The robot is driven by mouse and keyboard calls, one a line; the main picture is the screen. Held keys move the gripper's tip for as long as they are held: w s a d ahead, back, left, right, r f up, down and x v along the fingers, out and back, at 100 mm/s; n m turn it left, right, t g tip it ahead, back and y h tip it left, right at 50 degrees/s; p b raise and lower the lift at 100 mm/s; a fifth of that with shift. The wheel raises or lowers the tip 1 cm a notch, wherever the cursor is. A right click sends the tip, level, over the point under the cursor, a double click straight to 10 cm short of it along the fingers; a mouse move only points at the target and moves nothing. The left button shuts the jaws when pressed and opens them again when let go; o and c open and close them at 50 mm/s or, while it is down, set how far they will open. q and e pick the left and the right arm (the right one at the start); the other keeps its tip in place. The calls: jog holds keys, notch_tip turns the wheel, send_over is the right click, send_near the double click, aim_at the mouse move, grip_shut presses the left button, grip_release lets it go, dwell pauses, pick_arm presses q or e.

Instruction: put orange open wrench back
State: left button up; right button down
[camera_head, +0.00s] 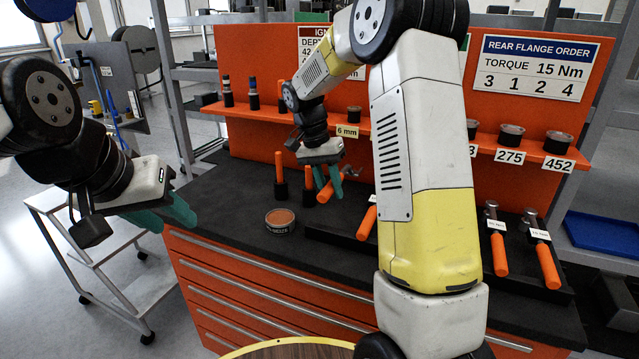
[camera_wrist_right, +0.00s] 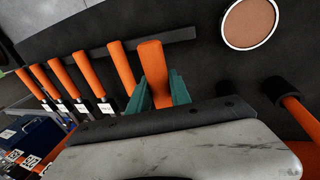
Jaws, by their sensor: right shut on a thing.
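My right gripper (camera_head: 328,183) is shut on the orange handle of a wrench (camera_wrist_right: 153,62) above the black bench top. In the right wrist view the handle sits between the teal fingertips (camera_wrist_right: 160,95); the wrench's head is hidden. Its orange handle also shows in the head view (camera_head: 328,190). My left gripper (camera_head: 168,216) is open and empty, left of the bench and away from the tools. Black holders with upright orange handles (camera_head: 280,167) stand beside my right gripper. Another handle stands in a holder in the wrist view (camera_wrist_right: 300,122).
A round tin (camera_head: 280,219) sits on the bench and also shows in the wrist view (camera_wrist_right: 253,22). A black tray (camera_head: 325,232) holds orange-handled tools (camera_head: 547,264). An orange pegboard with a shelf (camera_head: 365,127) rises behind. A step trolley (camera_head: 110,262) stands at left.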

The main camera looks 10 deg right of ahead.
jog(key=shift+s+a, duration=0.1)
jog(key=shift+s, duration=0.05)
jog(key=shift+f, duration=4)
jog(key=c, duration=1.1)
grip_release()
